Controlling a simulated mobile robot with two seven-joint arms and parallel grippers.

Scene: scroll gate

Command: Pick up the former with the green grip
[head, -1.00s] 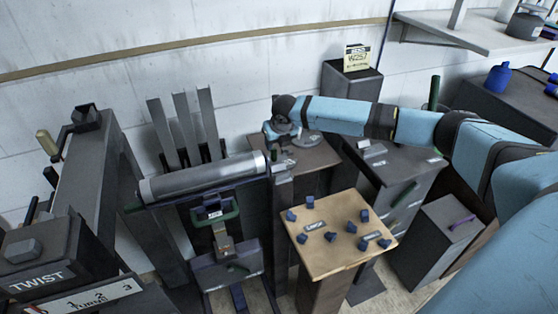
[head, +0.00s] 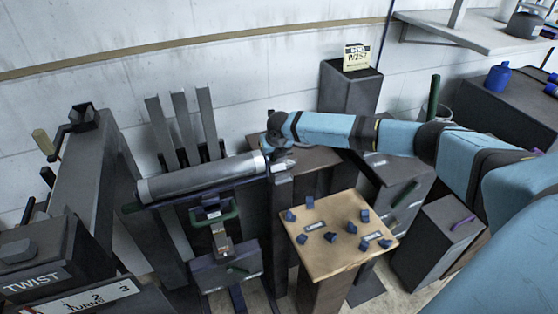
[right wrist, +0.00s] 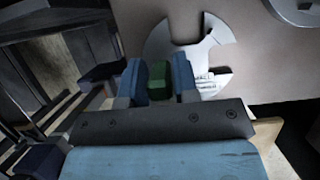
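My right gripper (right wrist: 158,82) points down at a pale grey, notched disc-shaped former (right wrist: 210,50). Its green grip (right wrist: 158,74) lies between the two blue fingers, which sit close against both sides. The gripper looks shut on the grip. The disc is over or on a brownish surface; I cannot tell whether it touches it. In the head view my right gripper (head: 274,150) is at the left edge of the brown stand, beside the end of the grey roller, and the former is largely hidden by it. My left gripper is not in view.
A long grey roller (head: 200,180) lies close left of the gripper. A tan board (head: 325,262) with several blue pegs stands in front. Another grey disc (right wrist: 297,8) shows at the wrist view's upper right. A dark pedestal with a sign (head: 357,57) stands behind.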

